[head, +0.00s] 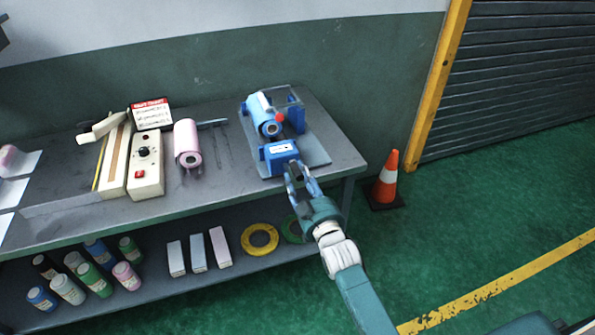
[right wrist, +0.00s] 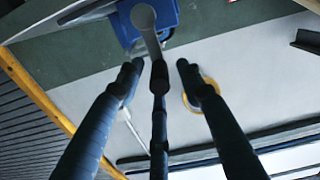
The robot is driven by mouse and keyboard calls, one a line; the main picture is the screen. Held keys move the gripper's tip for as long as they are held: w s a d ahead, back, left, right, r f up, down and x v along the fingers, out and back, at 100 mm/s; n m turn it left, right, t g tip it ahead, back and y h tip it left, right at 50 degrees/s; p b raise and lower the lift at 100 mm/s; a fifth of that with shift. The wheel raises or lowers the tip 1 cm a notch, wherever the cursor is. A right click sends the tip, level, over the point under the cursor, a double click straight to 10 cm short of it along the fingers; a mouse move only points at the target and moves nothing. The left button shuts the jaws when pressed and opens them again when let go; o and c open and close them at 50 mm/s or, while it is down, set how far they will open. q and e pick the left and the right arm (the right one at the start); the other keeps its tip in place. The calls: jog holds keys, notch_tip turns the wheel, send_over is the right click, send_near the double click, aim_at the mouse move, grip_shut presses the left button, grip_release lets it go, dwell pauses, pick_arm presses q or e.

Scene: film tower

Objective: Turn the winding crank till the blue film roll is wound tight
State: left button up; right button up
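The blue film roll (head: 262,112) lies in the winder on the right part of the table, between blue uprights. A red knob (head: 280,118) shows at its right side. A blue box with a white label (head: 281,151) stands at the winder's front. My right gripper (head: 294,172) is just in front of that box, fingers apart. In the right wrist view, a grey rounded bar (right wrist: 145,20), possibly the crank, shows against blue housing (right wrist: 170,10) and runs down to the middle finger; whether they touch I cannot tell. My left gripper is not in view.
A pink roll (head: 188,146), a control box (head: 146,165) and a red-white sign (head: 151,114) stand on the table (head: 225,188) to the left. Bottles, boxes and a yellow ring (head: 259,240) sit on the lower shelf. A traffic cone (head: 387,181) stands right of the table.

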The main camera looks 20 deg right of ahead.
jog(key=shift+w, duration=0.75)
grip_shut()
jog(key=shift+s, duration=0.1)
